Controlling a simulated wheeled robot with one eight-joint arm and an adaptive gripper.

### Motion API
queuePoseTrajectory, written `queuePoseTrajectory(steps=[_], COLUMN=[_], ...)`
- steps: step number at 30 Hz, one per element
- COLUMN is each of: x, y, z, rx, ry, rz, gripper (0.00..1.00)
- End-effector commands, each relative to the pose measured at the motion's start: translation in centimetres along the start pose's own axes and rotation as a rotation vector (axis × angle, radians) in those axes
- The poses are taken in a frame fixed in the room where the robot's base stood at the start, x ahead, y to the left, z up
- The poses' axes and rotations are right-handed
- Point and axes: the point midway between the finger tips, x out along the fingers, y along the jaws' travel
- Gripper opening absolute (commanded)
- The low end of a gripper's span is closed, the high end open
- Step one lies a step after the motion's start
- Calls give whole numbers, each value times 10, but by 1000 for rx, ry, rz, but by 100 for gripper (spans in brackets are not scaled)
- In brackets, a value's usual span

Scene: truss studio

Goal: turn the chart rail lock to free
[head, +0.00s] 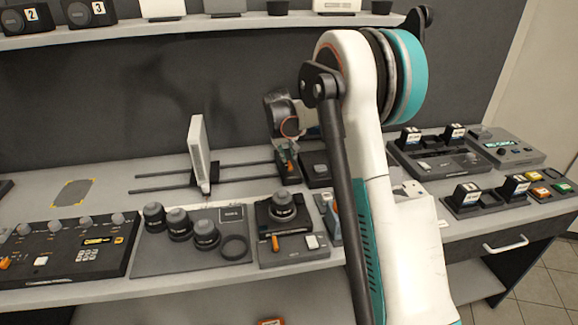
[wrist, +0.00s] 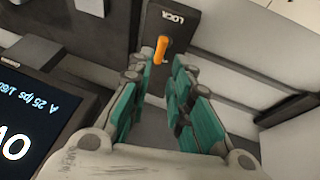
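The chart rail lock is a dark plate marked LOCK (wrist: 180,18) with a small orange lever (wrist: 161,48) in the wrist view. The lever points toward the word LOCK. My gripper (wrist: 158,68) is open, with its teal fingers on either side of the line to the lever. The lever shows between and just beyond the fingertips; I cannot tell whether either finger touches it. In the head view a dark block with orange (head: 290,168) sits at the right end of the two rails, partly hidden by my arm. The white chart panel (head: 199,150) stands upright on the rails.
A lens tray (head: 180,262) and a black unit with an orange lever (head: 275,243) lie in front of the rails. A control panel (head: 75,250) is at the left. A screen (wrist: 35,120) is close on the left in the wrist view.

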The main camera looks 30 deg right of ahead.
Motion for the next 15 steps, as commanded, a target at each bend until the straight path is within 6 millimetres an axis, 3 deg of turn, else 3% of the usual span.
queuePoseTrajectory(steps=[1,6,15], x=[14,44,71], y=[0,0,0], z=[1,1,0], rx=[1,1,0], ry=[0,0,0], rz=[0,0,0], gripper=[19,19,19])
